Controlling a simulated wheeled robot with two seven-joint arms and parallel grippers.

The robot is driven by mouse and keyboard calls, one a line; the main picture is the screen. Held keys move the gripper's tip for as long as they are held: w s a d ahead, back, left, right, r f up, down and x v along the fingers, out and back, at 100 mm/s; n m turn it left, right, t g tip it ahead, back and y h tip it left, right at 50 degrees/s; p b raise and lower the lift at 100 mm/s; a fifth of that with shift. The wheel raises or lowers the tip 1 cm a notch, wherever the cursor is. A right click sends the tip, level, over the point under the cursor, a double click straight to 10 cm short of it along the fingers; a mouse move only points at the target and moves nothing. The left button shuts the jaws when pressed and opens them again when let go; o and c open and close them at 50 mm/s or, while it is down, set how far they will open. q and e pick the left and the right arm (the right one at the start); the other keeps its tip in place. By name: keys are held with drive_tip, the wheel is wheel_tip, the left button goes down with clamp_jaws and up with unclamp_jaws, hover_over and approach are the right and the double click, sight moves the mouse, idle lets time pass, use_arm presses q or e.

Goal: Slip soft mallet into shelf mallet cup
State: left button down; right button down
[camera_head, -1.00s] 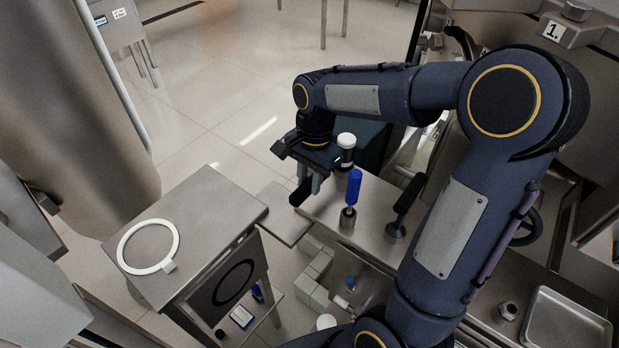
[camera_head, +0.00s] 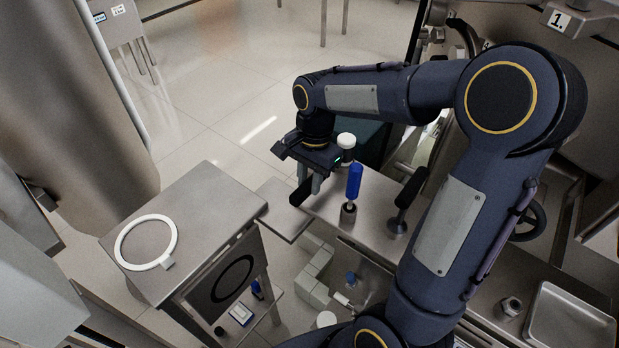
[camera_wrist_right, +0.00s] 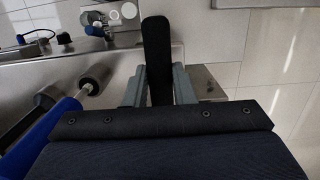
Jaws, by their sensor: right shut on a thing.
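My right gripper (camera_head: 312,185) is shut on the black handle (camera_head: 300,192) of a mallet, above the left end of the steel shelf (camera_head: 372,213). In the right wrist view the handle (camera_wrist_right: 157,55) stands out from between the fingers (camera_wrist_right: 158,88). A white-topped, dark-banded head (camera_head: 346,146) shows just right of the gripper; it appears to be the mallet's head, but the join is hidden. A metal cup (camera_head: 348,212) on the shelf has a blue-handled tool (camera_head: 354,182) upright in it. I cannot tell which holder is the mallet cup. My left gripper is out of view.
A black-handled tool (camera_head: 409,188) stands tilted on the shelf to the right. A steel tray (camera_head: 571,318) lies at the lower right. A steel cabinet (camera_head: 190,210) with a white ring (camera_head: 121,247) on top stands left. Open floor lies beyond the gripper.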

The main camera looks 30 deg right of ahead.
drive_tip(key=shift+f, duration=0.2)
drive_tip(key=shift+f+b, duration=0.6)
drive_tip(key=shift+f, duration=0.05)
drive_tip(key=c, duration=1.1)
unclamp_jaws()
drive_tip(key=shift+c, duration=0.2)
drive_tip(key=shift+a, duration=0.1)
drive_tip(key=s+a, duration=0.3)
drive_tip(key=a, duration=0.6)
drive_tip(key=shift+s, duration=0.4)
drive_tip(key=shift+r, duration=0.1)
